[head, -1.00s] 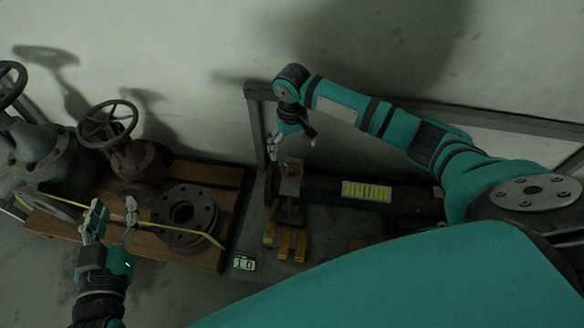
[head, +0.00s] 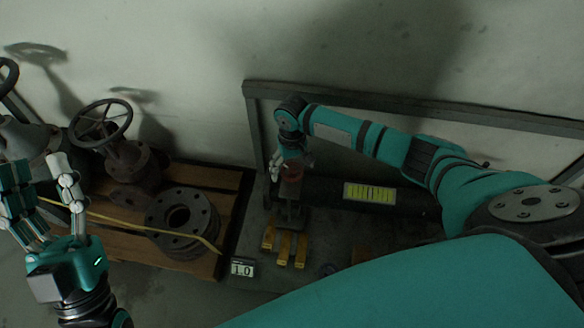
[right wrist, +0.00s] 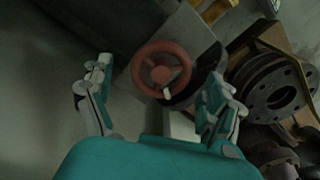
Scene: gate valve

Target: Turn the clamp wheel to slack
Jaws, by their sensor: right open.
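The clamp wheel (right wrist: 161,70) is a small red handwheel with spokes and a pale peg on its rim. It lies ahead of my right gripper (right wrist: 163,95), between its two spread fingers and apart from both in the right wrist view. My right gripper (head: 290,167) is open, above the wheel in the head view, where the arm and fingers partly hide the red wheel (head: 292,176). My left gripper (head: 42,185) is open and empty at the lower left, in front of the wooden pallet and far from the wheel.
A pallet (head: 190,262) at left holds a flange (head: 180,216) and a rusty valve with a large handwheel (head: 101,122). Right of it are yellow blocks (head: 285,248), a "10" display (head: 243,268) and a yellow-green scale (head: 368,192) on a dark pipe. A grey frame (head: 255,120) stands behind.

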